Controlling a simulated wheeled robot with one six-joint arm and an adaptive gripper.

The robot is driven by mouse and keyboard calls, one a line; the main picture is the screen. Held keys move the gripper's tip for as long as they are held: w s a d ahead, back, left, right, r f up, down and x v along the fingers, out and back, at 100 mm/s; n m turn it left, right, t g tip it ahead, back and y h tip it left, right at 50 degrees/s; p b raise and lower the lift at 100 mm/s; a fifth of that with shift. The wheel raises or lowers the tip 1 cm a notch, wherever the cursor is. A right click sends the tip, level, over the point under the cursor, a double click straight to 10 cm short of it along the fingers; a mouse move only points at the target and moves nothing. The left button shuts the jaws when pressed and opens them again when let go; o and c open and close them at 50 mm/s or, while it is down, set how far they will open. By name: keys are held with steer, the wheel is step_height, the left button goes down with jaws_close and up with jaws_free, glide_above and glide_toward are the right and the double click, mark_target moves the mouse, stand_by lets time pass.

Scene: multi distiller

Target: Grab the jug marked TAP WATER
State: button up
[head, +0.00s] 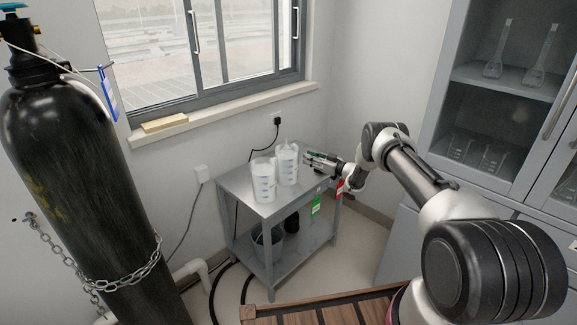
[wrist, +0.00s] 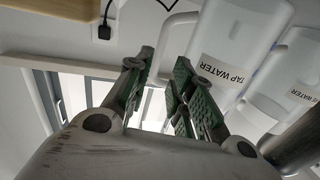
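Two white translucent jugs stand upright on a small metal cart (head: 235,186). The front-left jug (head: 263,184) and the back-right jug (head: 287,168) are close together. In the wrist view, the nearer jug (wrist: 232,35) has a label reading TAP WATER. The second jug (wrist: 300,70) has a label ending in WATER, its first part unclear. My gripper (head: 308,159) is just right of the back-right jug. In the wrist view, my gripper (wrist: 165,58) is open, with the nearer jug's white loop handle (wrist: 165,27) showing between and beyond its fingers. Contact cannot be told.
A black gas cylinder (head: 75,180) with a chain stands at the left. A glass-front cabinet (head: 500,90) is at the right. A dark bucket (head: 267,243) is on the cart's lower shelf. A window and wall sockets are behind. A slatted wooden surface (head: 335,310) lies in front.

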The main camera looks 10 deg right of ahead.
steer(key=x, duration=0.6)
steer(key=shift+w, duration=0.15)
steer(key=shift+a, duration=0.1)
jaws_close()
steer(key=shift+r, duration=0.15)
